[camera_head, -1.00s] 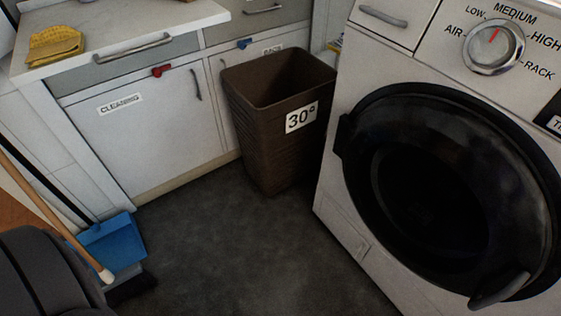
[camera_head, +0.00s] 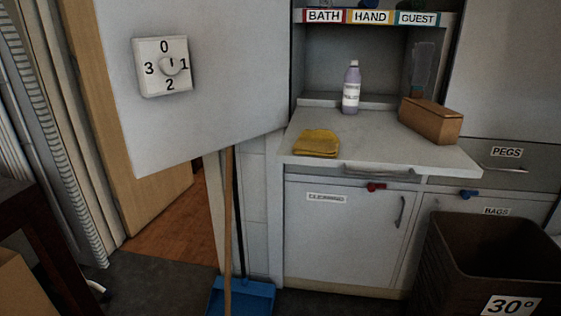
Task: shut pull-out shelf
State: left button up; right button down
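The pull-out shelf (camera_head: 370,143) is a pale grey-white flat board under an open niche in the head view. It stands out past the drawer fronts below and to the right of it. A curved metal bar handle (camera_head: 380,171) shows just under its front edge. On it lie a folded yellow cloth (camera_head: 317,142) near the front left and a brown box (camera_head: 430,119) at the right. A bottle (camera_head: 351,86) with a purplish body stands upright towards the back. Neither of my grippers is in view.
A cabinet marked CLEANING (camera_head: 328,228) is below the shelf. A brown bin marked 30° (camera_head: 490,245) stands at front right. A blue dustpan (camera_head: 243,298) and a wooden pole (camera_head: 228,235) are at front left. A grey panel with a dial (camera_head: 163,66) hangs at upper left.

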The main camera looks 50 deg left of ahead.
aim_at(374, 138)
jog(key=u, duration=1)
